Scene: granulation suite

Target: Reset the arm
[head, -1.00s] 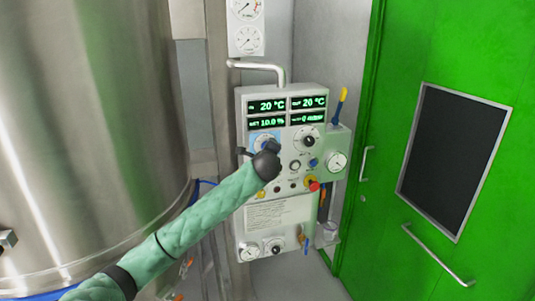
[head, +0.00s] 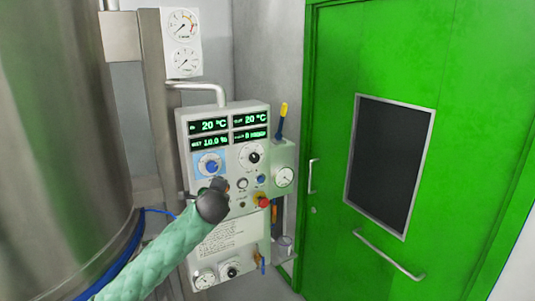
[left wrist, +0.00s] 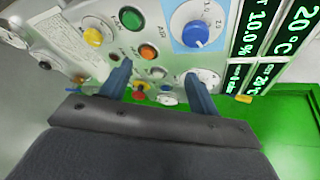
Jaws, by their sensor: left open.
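My left arm, in a green quilted sleeve, reaches up from the bottom left in the head view. My left gripper (head: 220,184) is in front of the control panel (head: 184,150), just below and right of the blue dial (head: 210,164). The dial shows clear of the gripper. In the left wrist view my left gripper (left wrist: 157,82) has its two blue fingers spread apart with nothing between them, and the blue dial (left wrist: 196,34) is above the right finger. My right gripper is not in view.
A large steel vessel (head: 60,130) stands at the left. Gauges (head: 183,42) hang above the panel. A red button (head: 263,200) and a small gauge (head: 284,177) project at its right. A green door (head: 460,110) fills the right side.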

